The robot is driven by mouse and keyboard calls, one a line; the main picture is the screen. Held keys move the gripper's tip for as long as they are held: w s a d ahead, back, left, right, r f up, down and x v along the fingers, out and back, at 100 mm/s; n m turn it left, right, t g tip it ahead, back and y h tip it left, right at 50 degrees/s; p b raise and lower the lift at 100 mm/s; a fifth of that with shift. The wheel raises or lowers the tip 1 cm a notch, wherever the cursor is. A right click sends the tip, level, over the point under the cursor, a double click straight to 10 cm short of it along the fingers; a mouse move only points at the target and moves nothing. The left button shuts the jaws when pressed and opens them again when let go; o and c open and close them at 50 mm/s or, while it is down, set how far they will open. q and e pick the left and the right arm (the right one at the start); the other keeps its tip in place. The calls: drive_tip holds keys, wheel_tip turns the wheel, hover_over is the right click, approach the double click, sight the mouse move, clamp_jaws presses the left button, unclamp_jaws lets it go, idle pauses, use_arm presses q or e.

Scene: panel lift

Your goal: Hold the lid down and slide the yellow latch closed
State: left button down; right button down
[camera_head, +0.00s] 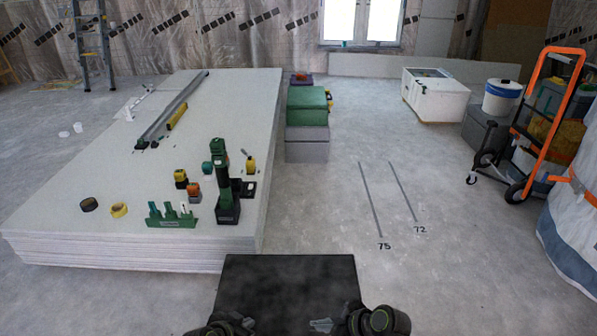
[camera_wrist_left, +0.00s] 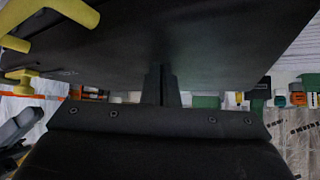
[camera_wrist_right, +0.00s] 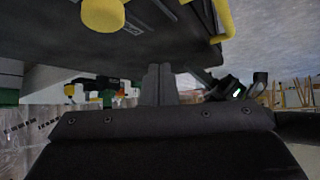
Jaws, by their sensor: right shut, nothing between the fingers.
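My left gripper (camera_wrist_left: 163,70) shows in the left wrist view with its two dark fingers together and nothing visible between them. My right gripper (camera_wrist_right: 158,70) shows in the right wrist view, also shut and empty. Both point toward a dark surface close by, which may be part of my own body; I cannot tell whether they touch it. In the head view a green case (camera_head: 307,98) lies on a grey case (camera_head: 307,143), with small yellow parts at its right side. I cannot make out the latch or how the lid sits; both grippers are far from these cases.
A low stack of pale panels (camera_head: 110,190) fills the left, with a green-and-black tool (camera_head: 224,190) and several small items on it. A white box (camera_head: 436,95) and an orange-framed cart (camera_head: 541,120) stand at the right. The floor around the two marked lines is clear.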

use_arm(q)
drive_tip(key=shift+s+f, duration=0.25)
drive_tip(key=shift+f, duration=0.1)
use_arm(e)
drive_tip(key=shift+r, duration=2.45)
use_arm(q)
drive_tip(key=shift+r, duration=0.1)
drive_tip(key=shift+w+r, duration=0.2)
drive_tip(key=shift+r, duration=1.45)
wheel_tip(320, 180, up, 6)
